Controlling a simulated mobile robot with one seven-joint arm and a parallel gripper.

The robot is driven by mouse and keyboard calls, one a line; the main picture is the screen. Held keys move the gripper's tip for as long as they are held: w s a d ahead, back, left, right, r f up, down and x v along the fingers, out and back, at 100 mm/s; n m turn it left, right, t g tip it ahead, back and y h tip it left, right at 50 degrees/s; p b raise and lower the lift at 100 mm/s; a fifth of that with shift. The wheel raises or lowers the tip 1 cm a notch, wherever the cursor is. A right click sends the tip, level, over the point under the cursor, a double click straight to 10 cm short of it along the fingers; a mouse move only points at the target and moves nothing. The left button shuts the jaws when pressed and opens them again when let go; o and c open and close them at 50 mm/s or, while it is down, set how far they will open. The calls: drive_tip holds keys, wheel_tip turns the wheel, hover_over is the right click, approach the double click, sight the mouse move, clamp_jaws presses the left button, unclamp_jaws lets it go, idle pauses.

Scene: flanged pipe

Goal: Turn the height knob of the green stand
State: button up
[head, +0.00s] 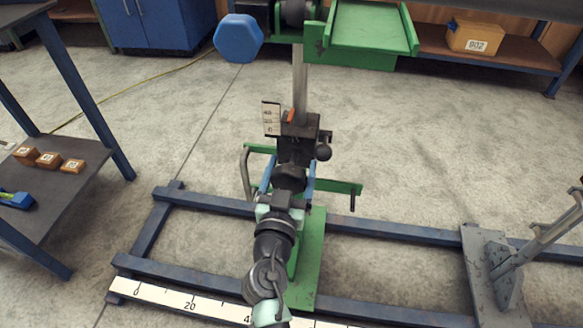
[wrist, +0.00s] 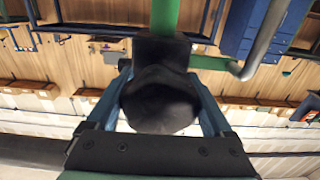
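A black block (head: 300,140) sits on the column. My gripper (head: 289,172) is at the block's near side, its blue fingers astride a dark round knob (wrist: 160,100). In the wrist view the knob fills the space between the fingers (wrist: 160,88), one finger on each side. Whether both fingers press on it cannot be told. In the head view my wrist partly hides the knob.
A scale plate (head: 271,119) with a red pointer stands by the block. A black ball handle (head: 323,152) sticks out right, a bent grey bar (head: 246,170) left. A blue hexagonal part (head: 238,38) is up left. Blue floor rails (head: 395,231) run beneath.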

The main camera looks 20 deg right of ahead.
drive_tip(key=c, duration=0.4)
drive_tip(key=shift+c, duration=0.2)
drive_tip(key=shift+n, duration=0.3)
drive_tip(key=n, duration=0.2)
drive_tip(key=shift+n, duration=0.4)
drive_tip(key=n, duration=0.4)
drive_tip(key=shift+s+n, duration=0.1)
drive_tip(key=shift+n, duration=0.2)
drive_tip(key=n, duration=0.5)
drive_tip(key=shift+d+r+p, duration=0.1)
drive_tip(key=shift+p, duration=0.3)
drive_tip(key=n+p, duration=0.1)
drive_tip(key=n, duration=0.4)
drive_tip(key=shift+n, duration=0.5)
